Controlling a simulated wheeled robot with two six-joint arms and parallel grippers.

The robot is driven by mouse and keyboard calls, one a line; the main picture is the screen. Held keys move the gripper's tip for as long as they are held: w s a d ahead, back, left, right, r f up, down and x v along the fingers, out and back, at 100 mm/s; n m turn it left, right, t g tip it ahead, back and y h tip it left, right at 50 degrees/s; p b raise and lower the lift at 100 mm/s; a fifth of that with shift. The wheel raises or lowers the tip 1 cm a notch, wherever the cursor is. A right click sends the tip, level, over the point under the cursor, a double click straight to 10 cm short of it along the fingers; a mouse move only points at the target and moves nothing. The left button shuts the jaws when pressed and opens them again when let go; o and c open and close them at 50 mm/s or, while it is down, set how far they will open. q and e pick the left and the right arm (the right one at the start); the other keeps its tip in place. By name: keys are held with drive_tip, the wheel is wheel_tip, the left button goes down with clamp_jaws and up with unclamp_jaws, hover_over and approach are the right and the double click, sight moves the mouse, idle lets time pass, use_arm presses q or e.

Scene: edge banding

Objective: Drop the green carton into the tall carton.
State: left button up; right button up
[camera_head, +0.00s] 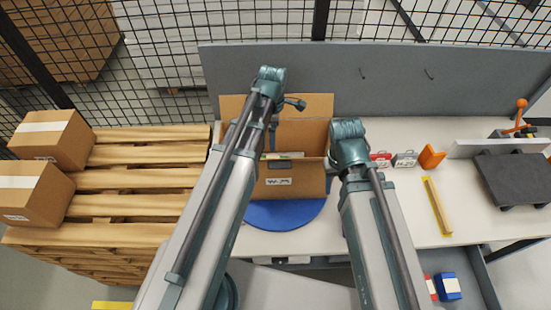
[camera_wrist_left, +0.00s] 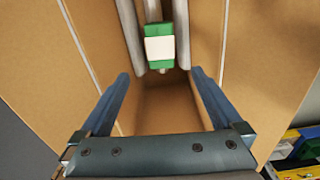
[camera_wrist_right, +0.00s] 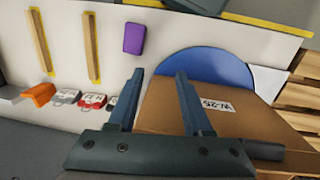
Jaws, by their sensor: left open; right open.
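The tall carton (camera_head: 305,183) is a brown open-topped box with a white label on its front, standing on the bench. My left gripper (camera_head: 271,135) is over its opening, pointing down, with open fingers (camera_wrist_left: 158,75). The green carton (camera_wrist_left: 160,45), with a white face, shows inside the box among grey rounded bars, apart from the fingers. A green and white patch also shows inside the box in the head view. My right gripper (camera_head: 336,163) is beside the box's right side. Its open fingers (camera_wrist_right: 158,72) are empty; the box (camera_wrist_right: 180,110) is close to one finger.
A blue disc (camera_head: 265,216) lies at the box's front. Small red (camera_head: 381,159) and white (camera_head: 405,158) cases, an orange piece (camera_head: 431,157) and a yellow-edged strip (camera_head: 437,206) are to the right. A purple block (camera_wrist_right: 134,38) lies on the bench. A pallet (camera_head: 130,205) stands left.

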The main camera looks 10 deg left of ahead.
wheel_tip(320, 180, up, 5)
drive_tip(key=p, duration=0.4)
drive_tip(key=shift+r, duration=0.15)
drive_tip(key=shift+s+a, duration=0.1)
idle(0.3)
